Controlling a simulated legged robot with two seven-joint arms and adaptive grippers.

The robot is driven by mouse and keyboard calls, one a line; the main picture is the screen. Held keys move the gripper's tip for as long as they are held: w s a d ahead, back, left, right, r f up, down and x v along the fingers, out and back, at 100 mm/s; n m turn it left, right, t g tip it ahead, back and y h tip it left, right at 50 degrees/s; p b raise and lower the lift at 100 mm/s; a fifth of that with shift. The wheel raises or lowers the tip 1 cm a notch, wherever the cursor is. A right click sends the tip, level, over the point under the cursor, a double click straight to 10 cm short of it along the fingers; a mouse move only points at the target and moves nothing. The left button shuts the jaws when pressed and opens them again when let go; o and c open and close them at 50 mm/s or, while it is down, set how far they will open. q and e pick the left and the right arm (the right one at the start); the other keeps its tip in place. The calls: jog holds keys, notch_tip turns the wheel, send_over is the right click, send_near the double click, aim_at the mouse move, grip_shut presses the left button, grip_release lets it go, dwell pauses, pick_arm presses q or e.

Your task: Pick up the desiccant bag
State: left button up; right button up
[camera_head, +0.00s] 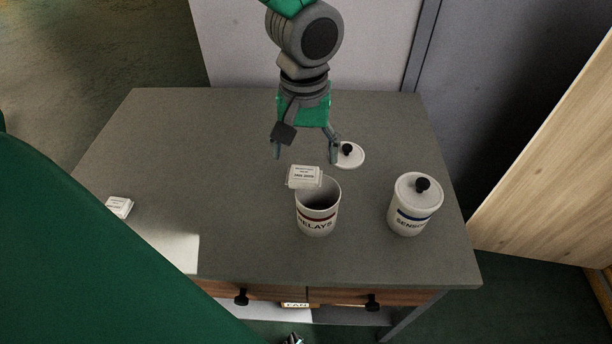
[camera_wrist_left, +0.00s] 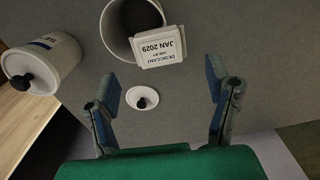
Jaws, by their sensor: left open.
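A white desiccant bag (camera_head: 305,176) with a printed label is at the back rim of the open white RELAYS canister (camera_head: 318,222); whether it rests on the rim or is above it I cannot tell. In the left wrist view the bag (camera_wrist_left: 159,47) reads DESICCANT, JAN 2029, upside down, and overlaps the canister's mouth (camera_wrist_left: 118,50). My left gripper (camera_head: 304,152) is open and empty, just behind the bag. In the left wrist view its fingers (camera_wrist_left: 164,88) stand apart, with the bag beyond their tips. My right gripper is not in view.
A loose white lid (camera_head: 352,158) with a black knob lies behind the canister. A lidded canister (camera_head: 409,215) with a blue band stands at right. A similar white packet (camera_head: 119,207) lies at the left. The grey tabletop (camera_head: 180,130) is clear at back left.

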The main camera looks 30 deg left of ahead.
aim_at(304, 173)
pick_arm(q)
jog(key=f, duration=0.4)
jog(key=shift+s+d+b, duration=0.1)
jog(key=shift+s+b, duration=0.2)
jog(key=shift+s, duration=0.1)
jog(key=shift+w+f, duration=0.1)
jog(key=shift+f, duration=0.4)
jog(key=c, duration=1.4)
jog(key=shift+o, duration=0.2)
jog(key=shift+r, duration=0.15)
notch_tip(304, 173, up, 10)
jog(key=p, duration=0.1)
jog(key=shift+p, duration=0.3)
